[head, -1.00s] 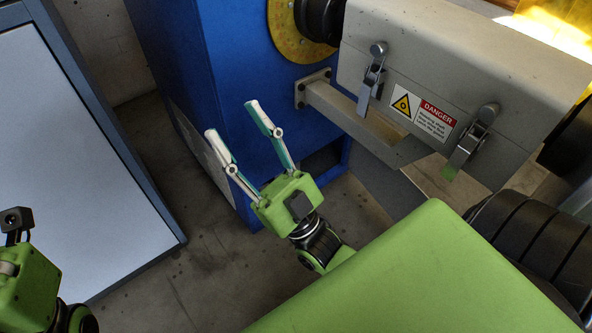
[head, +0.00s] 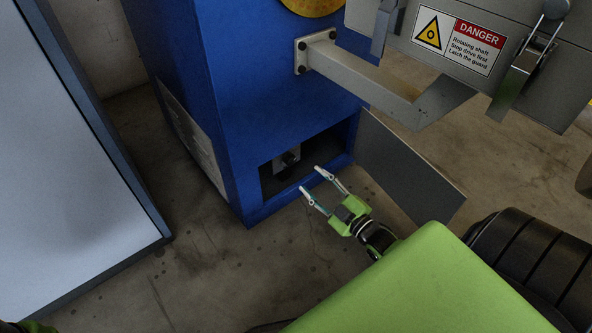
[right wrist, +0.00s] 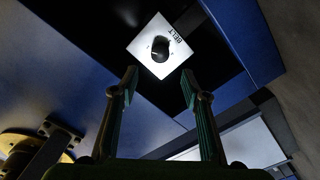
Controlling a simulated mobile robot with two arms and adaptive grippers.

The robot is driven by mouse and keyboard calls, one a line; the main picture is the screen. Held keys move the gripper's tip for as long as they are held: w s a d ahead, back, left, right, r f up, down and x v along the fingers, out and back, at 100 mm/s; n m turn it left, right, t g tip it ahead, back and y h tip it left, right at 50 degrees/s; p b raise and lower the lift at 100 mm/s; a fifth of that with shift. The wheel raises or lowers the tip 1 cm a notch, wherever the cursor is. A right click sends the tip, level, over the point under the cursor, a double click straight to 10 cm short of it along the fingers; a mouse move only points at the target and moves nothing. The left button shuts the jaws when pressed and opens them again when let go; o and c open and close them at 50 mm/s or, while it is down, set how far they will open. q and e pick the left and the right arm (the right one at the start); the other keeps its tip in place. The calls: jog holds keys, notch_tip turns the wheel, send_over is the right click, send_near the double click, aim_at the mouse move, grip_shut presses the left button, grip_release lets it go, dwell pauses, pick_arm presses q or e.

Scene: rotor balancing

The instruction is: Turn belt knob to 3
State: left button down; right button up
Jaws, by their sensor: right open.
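The belt knob (head: 288,158) is a small black knob on a pale plate inside a dark recess low in the blue cabinet. In the right wrist view the black knob (right wrist: 160,49) sits on a white plate marked BELT (right wrist: 147,62), beyond my fingertips. The digits around it are too small to read. My right gripper (head: 312,183) is open and empty, just outside the recess, right of and below the knob. It also shows in the right wrist view (right wrist: 160,85), with the knob ahead between its fingers, apart from them. My left gripper is not in clear view.
The blue cabinet (head: 255,90) has an open hatch door (head: 405,165) to the right of the recess. A grey bracket arm (head: 370,82) and the guard with a DANGER label (head: 462,42) hang above. A pale panel with a blue frame (head: 70,170) stands left. Floor between is clear.

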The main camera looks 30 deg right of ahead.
aim_at(292, 162)
jog(key=w+b, duration=0.1)
jog(key=w, duration=0.1)
jog(key=w+b, duration=0.1)
jog(key=w, duration=0.2)
jog(key=w+b, duration=0.2)
jog(key=shift+w+a+f, duration=0.15)
jog(key=shift+w+a, duration=0.2)
jog(key=shift+w, duration=0.6)
jog(key=c, duration=1.1)
